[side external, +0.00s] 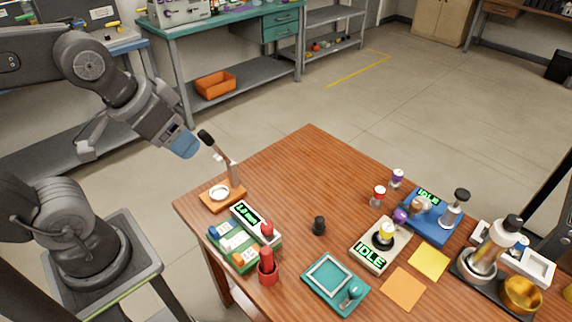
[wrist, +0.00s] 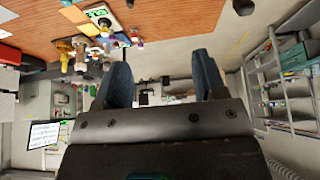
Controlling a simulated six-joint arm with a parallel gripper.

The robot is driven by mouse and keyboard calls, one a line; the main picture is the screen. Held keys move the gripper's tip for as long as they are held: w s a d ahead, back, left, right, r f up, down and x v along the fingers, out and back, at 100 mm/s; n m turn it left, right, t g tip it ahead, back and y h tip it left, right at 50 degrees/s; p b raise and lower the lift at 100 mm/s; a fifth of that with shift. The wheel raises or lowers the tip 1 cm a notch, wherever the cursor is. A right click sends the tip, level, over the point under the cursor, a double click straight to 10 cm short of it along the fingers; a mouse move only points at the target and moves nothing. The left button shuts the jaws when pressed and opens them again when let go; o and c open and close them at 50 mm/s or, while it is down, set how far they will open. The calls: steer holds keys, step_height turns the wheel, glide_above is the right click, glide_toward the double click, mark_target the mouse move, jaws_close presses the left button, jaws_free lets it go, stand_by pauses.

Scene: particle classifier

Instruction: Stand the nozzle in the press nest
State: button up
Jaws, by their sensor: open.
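A small black upright piece (side external: 319,225), which looks like the nozzle, stands alone on the wooden table. A lever press (side external: 236,180) with an orange-brown base stands at the table's left corner. A pale ring (side external: 219,193) on its base looks like the nest, and no piece is seen standing in it. My gripper (side external: 183,145) hangs in the air left of the press lever, above and beyond the table edge. In the wrist view its blue fingers (wrist: 163,78) are apart with nothing held between them. The nozzle cannot be made out in the wrist view.
A teal tray (side external: 335,284), an IDLE-display device (side external: 380,246) and a blue station (side external: 430,218) stand to the right. The table's back middle is clear.

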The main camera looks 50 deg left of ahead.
steer(key=shift+w, duration=0.15)
steer(key=m+t+h, duration=0.4)
steer(key=m+t, duration=0.1)
glide_above(387, 228)
steer(key=s+a, duration=0.5)
steer(key=s, duration=0.5)
step_height(387, 228, down, 22)
steer(key=shift+n, duration=0.3)
steer(key=x, duration=0.8)
steer(key=shift+w+d+f, duration=0.2)
steer(key=shift+d, duration=0.15)
steer(key=shift+s+d+x, duration=0.1)
steer(key=shift+x, duration=1.25)
steer(key=shift+s+d+x, duration=0.1)
steer(key=shift+d+x, duration=0.05)
steer(key=shift+x, duration=1.15)
steer(key=shift+f, duration=0.2)
